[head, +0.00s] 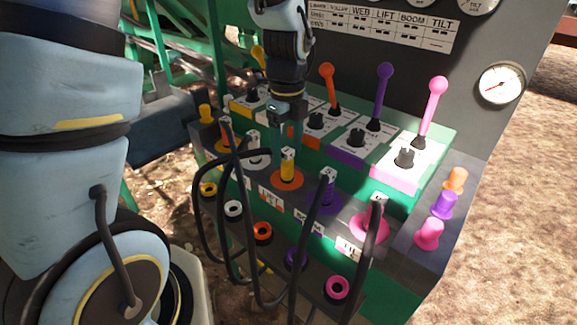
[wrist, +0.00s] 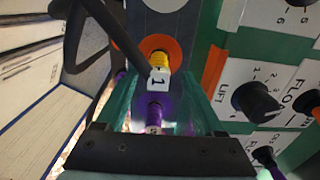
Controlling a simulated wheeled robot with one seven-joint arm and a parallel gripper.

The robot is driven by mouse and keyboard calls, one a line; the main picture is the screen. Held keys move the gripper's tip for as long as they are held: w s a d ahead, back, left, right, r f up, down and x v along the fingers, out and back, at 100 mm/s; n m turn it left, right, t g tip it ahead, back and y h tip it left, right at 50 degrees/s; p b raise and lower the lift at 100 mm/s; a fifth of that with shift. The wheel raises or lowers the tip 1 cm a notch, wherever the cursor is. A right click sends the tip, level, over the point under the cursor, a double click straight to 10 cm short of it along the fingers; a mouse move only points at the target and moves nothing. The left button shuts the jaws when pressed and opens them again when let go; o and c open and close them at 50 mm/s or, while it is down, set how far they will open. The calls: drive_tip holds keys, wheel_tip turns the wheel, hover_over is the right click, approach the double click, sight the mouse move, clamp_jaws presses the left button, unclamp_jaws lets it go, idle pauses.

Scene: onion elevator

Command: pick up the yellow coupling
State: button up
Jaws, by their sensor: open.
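The yellow coupling (head: 287,165) stands upright in the orange ring (head: 278,183) of the LIFT position on the sloped panel, with a white cap on top. In the wrist view the yellow coupling (wrist: 160,60) shows beyond its white cap marked 1. My gripper (head: 288,140) points down at it from just above in the head view. In the wrist view my gripper (wrist: 158,82) is open, its greenish fingers to either side of the white cap. I cannot tell whether they touch it. A purple coupling (wrist: 153,115) also shows between the fingers.
Black hoses (head: 240,220) loop in front of the panel, and one crosses the upper left of the wrist view. Orange (head: 327,75), purple (head: 385,75) and pink (head: 437,88) levers rise behind. Coloured sockets (head: 262,232) line the lower front. Coloured plugs (head: 443,205) stand at right.

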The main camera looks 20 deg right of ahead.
sight(287, 166)
drive_tip(key=shift+s+a+f+p, duration=0.1)
drive_tip(key=shift+f+p, duration=0.55)
drive_tip(key=shift+f, duration=2)
drive_tip(key=shift+c, duration=0.4)
clamp_jaws()
